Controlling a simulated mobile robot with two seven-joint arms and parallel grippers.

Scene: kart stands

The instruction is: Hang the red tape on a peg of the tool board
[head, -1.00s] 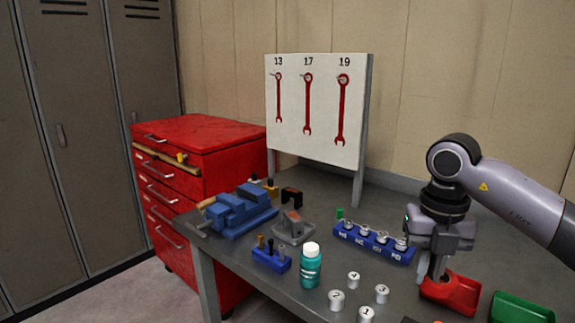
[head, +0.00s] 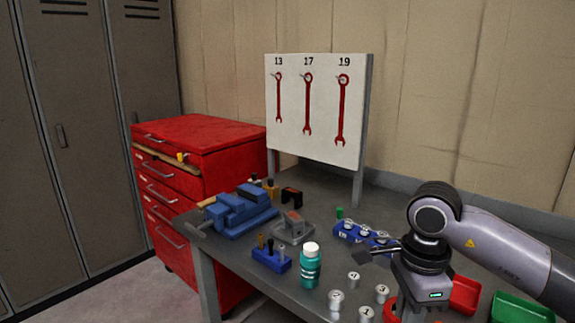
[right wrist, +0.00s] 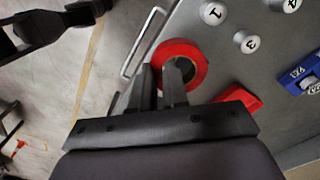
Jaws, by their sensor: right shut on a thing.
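The red tape (right wrist: 199,65) is a ring in the right wrist view. My right gripper (right wrist: 163,72) is shut on its left wall, one finger in the hole and the other outside. In the head view my right gripper (head: 411,312) points down at the bench's front right; red of the tape (head: 389,309) shows beside it, mostly hidden. I cannot tell whether the tape touches the bench. The white tool board (head: 322,145) stands at the back, with small pegs at the tops of red wrench shapes under 13, 17 and 19. My left gripper is not in view.
On the bench (head: 222,262) stand a blue vise (head: 240,213), a teal bottle (head: 310,268), a blue socket rack (head: 349,233) and several numbered silver weights (head: 336,298). Red (head: 465,293) and green (head: 520,308) bins are at right. A red drawer cabinet (head: 215,170) stands left.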

